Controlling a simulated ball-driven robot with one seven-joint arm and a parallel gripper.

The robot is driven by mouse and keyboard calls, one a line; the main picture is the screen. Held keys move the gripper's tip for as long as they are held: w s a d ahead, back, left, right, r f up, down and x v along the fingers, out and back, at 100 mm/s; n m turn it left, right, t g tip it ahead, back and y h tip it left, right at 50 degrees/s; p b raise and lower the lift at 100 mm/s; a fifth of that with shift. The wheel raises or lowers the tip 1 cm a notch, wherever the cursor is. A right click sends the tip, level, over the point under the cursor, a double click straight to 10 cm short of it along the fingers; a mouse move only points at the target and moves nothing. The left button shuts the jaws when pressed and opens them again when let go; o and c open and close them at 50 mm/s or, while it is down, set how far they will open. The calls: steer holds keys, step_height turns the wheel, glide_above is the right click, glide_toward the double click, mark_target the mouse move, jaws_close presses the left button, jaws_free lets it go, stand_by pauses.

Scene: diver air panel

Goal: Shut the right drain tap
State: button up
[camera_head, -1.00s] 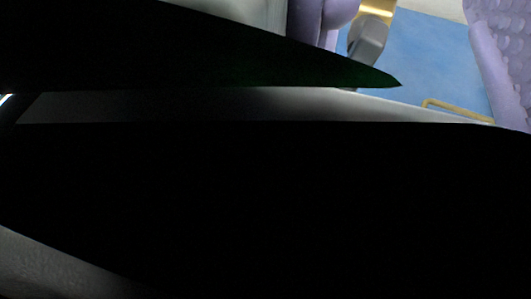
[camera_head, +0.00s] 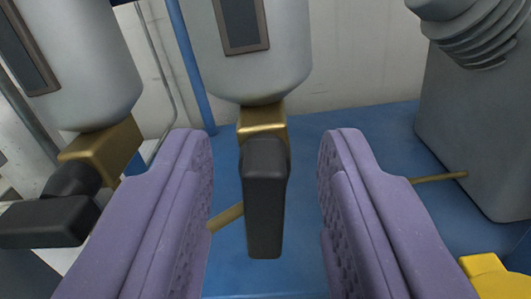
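The right drain tap is a dark grey lever (camera_head: 264,205) on a brass body (camera_head: 262,120) under the right grey cylinder (camera_head: 250,50). Its lever hangs straight down. My gripper (camera_head: 264,150) is open, with one purple textured finger on each side of the lever. Gaps show between the lever and both fingers in the picture. The left drain tap has a brass body (camera_head: 100,148) and a dark lever (camera_head: 45,222) that points sideways to the left. My left finger hides part of the area beside that tap.
A blue panel (camera_head: 375,135) lies behind the taps, with a brass rod (camera_head: 440,178) at right. A large grey housing (camera_head: 475,120) stands at right, and a yellow part (camera_head: 495,275) at lower right. A blue pipe (camera_head: 190,65) runs between the cylinders.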

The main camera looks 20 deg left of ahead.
jaws_close()
